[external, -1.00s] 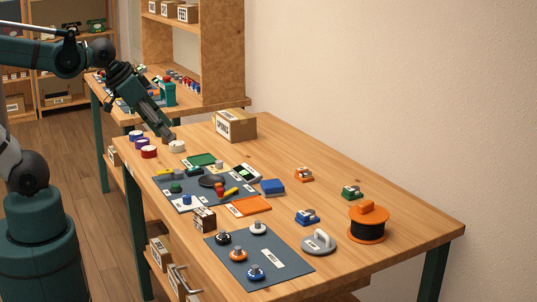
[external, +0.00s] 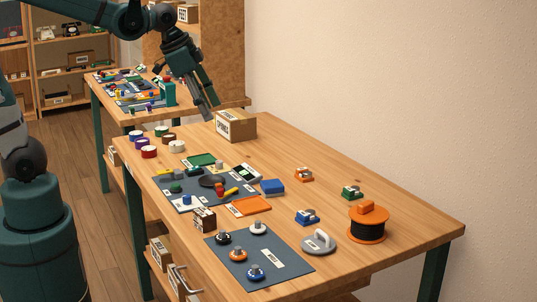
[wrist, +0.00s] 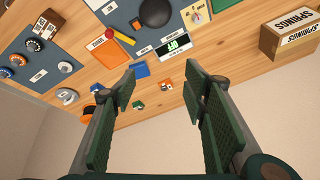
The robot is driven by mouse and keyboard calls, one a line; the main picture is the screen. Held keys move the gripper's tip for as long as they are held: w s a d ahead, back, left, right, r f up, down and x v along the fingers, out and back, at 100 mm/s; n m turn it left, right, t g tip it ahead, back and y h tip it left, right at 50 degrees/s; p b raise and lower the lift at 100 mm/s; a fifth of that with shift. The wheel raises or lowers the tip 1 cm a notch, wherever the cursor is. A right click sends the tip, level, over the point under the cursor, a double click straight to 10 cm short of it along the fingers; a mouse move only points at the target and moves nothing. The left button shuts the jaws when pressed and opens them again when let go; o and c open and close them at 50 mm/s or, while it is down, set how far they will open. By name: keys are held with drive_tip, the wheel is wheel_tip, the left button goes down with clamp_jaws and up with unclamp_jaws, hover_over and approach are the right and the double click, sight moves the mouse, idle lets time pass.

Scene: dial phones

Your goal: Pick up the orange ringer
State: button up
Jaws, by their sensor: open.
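The orange ringer (external: 304,175) is a small orange block with pale metallic parts on top, lying on bare wood toward the far side of the table. It also shows in the wrist view (wrist: 165,86), between my fingers but well beyond them. My gripper (external: 210,113) is open and empty, raised in the air near the cardboard box and far to the left of the ringer in the external view. Both green finger pads show apart in the wrist view (wrist: 158,92).
Similar green (external: 352,193) and blue (external: 307,217) ringers lie nearby. A blue block (external: 272,187) is left of the orange ringer, and an orange-black spool (external: 368,222) stands to the right. A cardboard box (external: 236,126) stands at the back. Wood around the orange ringer is clear.

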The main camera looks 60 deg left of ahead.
drive_tip(key=w+d+m+g+p, duration=0.1)
drive_tip(key=w+d+m+p, duration=0.15)
drive_tip(key=w, duration=0.65)
drive_tip(key=m+g+h+p, duration=0.1)
drive_tip(key=m+g+p, duration=0.3)
drive_tip(key=m+p, duration=0.4)
approach(304, 170)
drive_tip(key=shift+s+d+f+m+b, duration=0.2)
drive_tip(key=shift+s+m+b, duration=0.1)
drive_tip(key=shift+m+b, duration=0.35)
drive_tip(key=shift+w+f, duration=0.25)
drive_tip(key=shift+f, duration=0.25)
drive_tip(key=shift+d+f, duration=0.2)
drive_tip(key=shift+f, duration=1.05)
drive_tip(key=shift+s+d+f+b, duration=0.1)
drive_tip(key=shift+d+f+b, duration=0.1)
drive_tip(key=shift+f, duration=1.1)
drive_tip(key=shift+d+f+b, duration=0.15)
drive_tip(key=shift+f+b, duration=0.05)
drive_tip(key=shift+f, duration=1.1)
